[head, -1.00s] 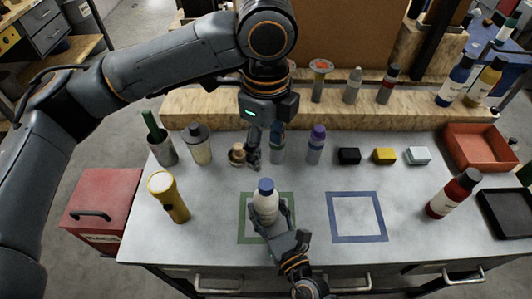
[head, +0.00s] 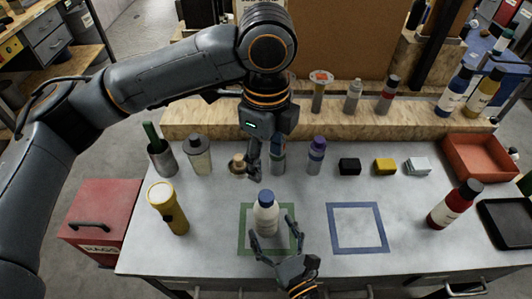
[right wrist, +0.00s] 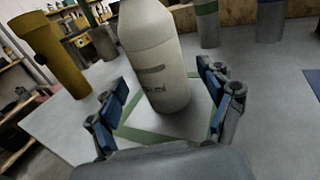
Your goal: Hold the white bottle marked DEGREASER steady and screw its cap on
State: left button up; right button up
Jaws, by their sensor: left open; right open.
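The white bottle (head: 266,218) stands upright inside the green square outline on the table. A blue cap (head: 266,197) shows on its top; how tightly it sits I cannot tell. In the right wrist view the bottle (right wrist: 155,60) stands between and beyond my fingers, its top cut off and its marking not legible. My right gripper (head: 274,240) is open in front of the bottle, apart from it; its two spread fingers (right wrist: 165,100) also show in the wrist view. My left gripper (head: 254,172) hangs fingers down behind the bottle, open, near the back row.
A tan round piece (head: 238,164) and a blue-banded bottle (head: 278,158) stand close to my left gripper. A yellow flashlight (head: 167,208) stands to the left. A dark red bottle (head: 454,207) is at the right. The blue square outline (head: 357,249) is empty.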

jog(key=v, duration=0.9)
jog(key=shift+r, duration=0.1)
